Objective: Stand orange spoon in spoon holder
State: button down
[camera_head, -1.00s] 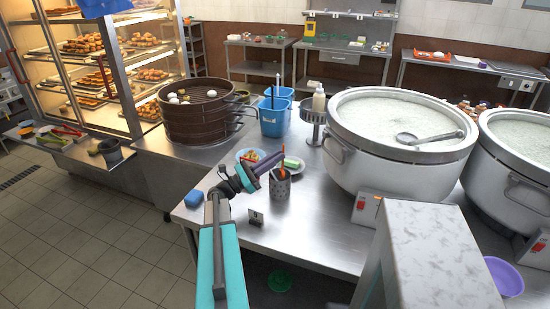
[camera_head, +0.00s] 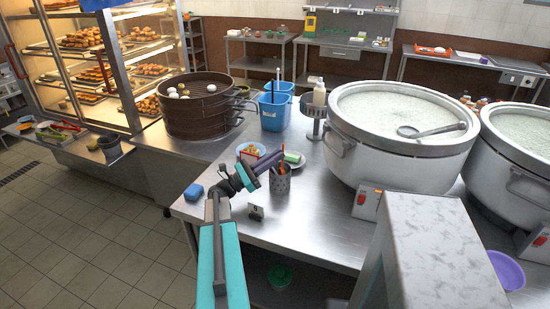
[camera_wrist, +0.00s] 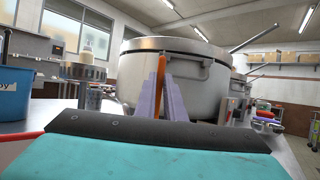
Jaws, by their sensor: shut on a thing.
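In the wrist view the orange spoon (camera_wrist: 159,88) shows as a thin strip between the two purple fingers (camera_wrist: 163,95). The fingers hide part of the spoon.
A large congee pot (camera_head: 400,140) stands right of the holder, with a second pot (camera_head: 520,170) beyond it. A bowl of food (camera_head: 249,150), a green-and-white block (camera_head: 293,160) and a small black sign (camera_head: 256,212) are close by. A blue sponge (camera_head: 193,192) lies at the counter's left edge.

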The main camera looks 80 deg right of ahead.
jog(key=c, duration=1.8)
grip_release()
jog(key=shift+o, duration=0.2)
jog(key=w+a+f+b, duration=0.2)
jog(key=w+a+b, duration=0.1)
jog(key=w+a, duration=0.6)
jog(key=w, duration=0.4)
jog(key=shift+w+a, duration=0.15)
jog(key=shift+w, duration=0.2)
